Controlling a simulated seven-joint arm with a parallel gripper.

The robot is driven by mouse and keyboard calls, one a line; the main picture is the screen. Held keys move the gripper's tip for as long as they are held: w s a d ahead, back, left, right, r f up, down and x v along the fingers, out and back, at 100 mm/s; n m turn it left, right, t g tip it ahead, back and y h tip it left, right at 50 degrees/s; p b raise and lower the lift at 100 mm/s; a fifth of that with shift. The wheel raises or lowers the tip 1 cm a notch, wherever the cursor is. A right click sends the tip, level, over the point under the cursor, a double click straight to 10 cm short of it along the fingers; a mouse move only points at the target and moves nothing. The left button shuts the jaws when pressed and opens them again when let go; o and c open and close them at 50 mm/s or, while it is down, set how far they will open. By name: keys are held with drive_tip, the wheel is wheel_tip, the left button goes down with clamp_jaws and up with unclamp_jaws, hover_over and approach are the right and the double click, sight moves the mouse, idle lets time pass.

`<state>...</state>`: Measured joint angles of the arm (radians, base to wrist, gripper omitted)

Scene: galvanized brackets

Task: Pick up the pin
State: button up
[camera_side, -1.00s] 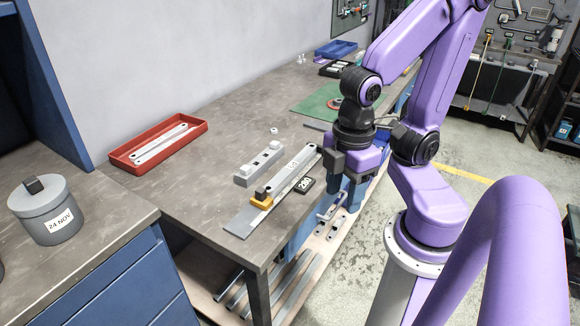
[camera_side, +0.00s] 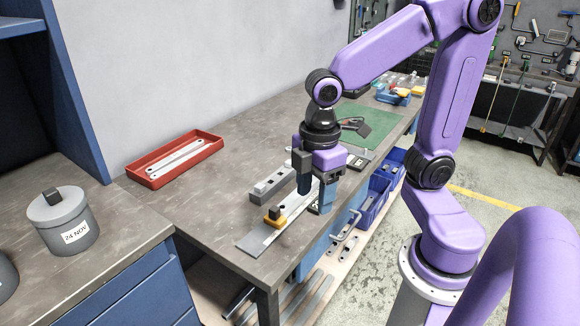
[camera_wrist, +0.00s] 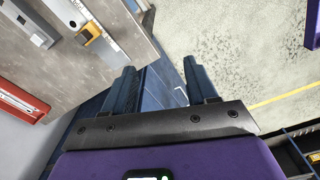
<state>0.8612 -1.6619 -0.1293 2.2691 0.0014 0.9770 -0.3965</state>
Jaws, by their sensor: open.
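I cannot make out a pin for certain in either view. My gripper (camera_side: 315,191) is open and empty, fingers pointing down, over the bench near its front edge. It hangs by the right end of a long metal strip (camera_side: 256,241) that carries a yellow clamp (camera_side: 275,217). A grey block (camera_side: 262,190) with raised parts lies beside the strip, left of my gripper. In the wrist view my gripper (camera_wrist: 158,76) has clear space between its fingers. The strip (camera_wrist: 108,50), clamp (camera_wrist: 90,33) and block (camera_wrist: 40,40) lie at upper left there.
A red tray (camera_side: 158,181) with light bars stands at the back left of the bench. A green mat (camera_side: 383,122) and blue bins (camera_side: 373,207) are on the far side and below. A lidded canister (camera_side: 64,221) stands on the left cabinet. Bare bench lies between tray and block.

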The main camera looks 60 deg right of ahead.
drive_tip(key=w+d+r+n, duration=0.1)
drive_tip(key=w+d, duration=0.2)
drive_tip(key=w, duration=0.8)
drive_tip(key=n, duration=0.3)
hover_over(290, 168)
drive_tip(key=d, duration=0.1)
drive_tip(key=f, duration=1.3)
drive_tip(key=shift+w+d, duration=0.15)
drive_tip(key=shift+w, duration=0.15)
drive_tip(key=shift+w+f, duration=0.15)
drive_tip(key=shift+f, duration=1.25)
drive_tip(key=shift+w+f, duration=0.1)
drive_tip(key=shift+f, duration=1.25)
clamp_jaws()
